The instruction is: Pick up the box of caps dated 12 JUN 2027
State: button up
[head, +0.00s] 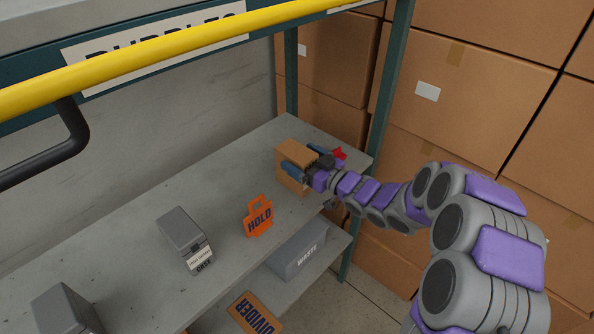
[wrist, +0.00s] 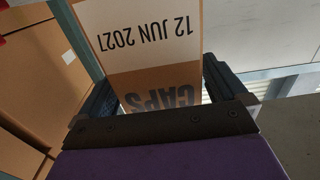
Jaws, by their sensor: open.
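The box of caps (head: 292,156) is a brown carton standing on the grey shelf near its far right end. In the wrist view the box (wrist: 152,72) shows a white label reading 12 JUN 2027 and the word CAPS, both upside down. My gripper (head: 303,168) is at the box. In the wrist view my gripper (wrist: 160,92) is open, with one dark finger on each side of the box. I cannot tell whether the fingers touch it. The arm hides part of the box in the head view.
An orange HOLD tag (head: 259,216) and a grey case (head: 183,232) are on the shelf (head: 135,210). Another grey case (head: 65,312) is at lower left. A grey WASTE bin (head: 298,252) and a DIVIDER piece (head: 252,314) are below. A yellow rail (head: 150,53) crosses above. Large cartons (head: 470,110) stand behind.

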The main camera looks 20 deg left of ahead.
jog(key=shift+w+a, duration=0.15)
jog(key=shift+a, duration=0.4)
jog(key=shift+d, duration=0.2)
jog(key=c, duration=1.3)
jog(key=shift+o, duration=0.2)
